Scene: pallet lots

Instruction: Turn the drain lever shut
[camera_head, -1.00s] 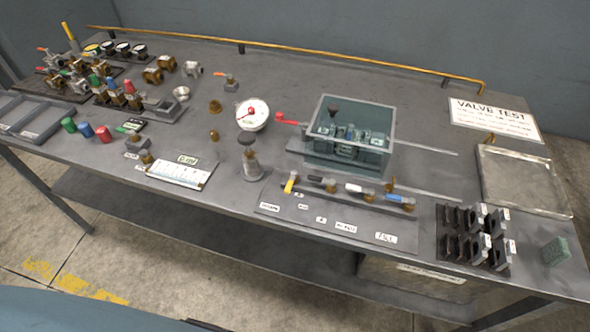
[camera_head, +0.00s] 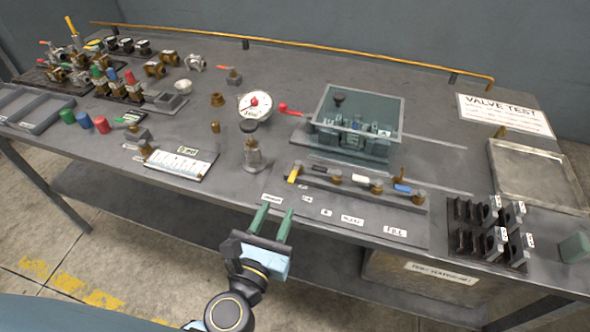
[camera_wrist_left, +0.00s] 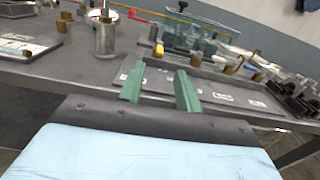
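A grey valve panel (camera_head: 345,216) lies near the bench's front edge. Its row of levers includes a yellow one (camera_head: 294,174), a white one (camera_head: 360,178) and a blue one (camera_head: 402,188). Small labels sit in front; I can read "FILL" at the right, but not surely "drain". A red lever (camera_head: 287,108) sticks out left of a clear-walled tank (camera_head: 321,111). I cannot tell which lever is the drain lever. My left gripper (camera_head: 274,215) is open and empty, its green fingers apart near the panel's front left corner. They also show in the wrist view (camera_wrist_left: 158,84). My right gripper is out of view.
A bottle-like cylinder (camera_head: 253,156) stands just left of the panel, with a round gauge (camera_head: 255,105) behind it. A dark rack (camera_head: 487,245) with several slotted blocks is to the right. A metal tray (camera_head: 540,178) lies behind the rack.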

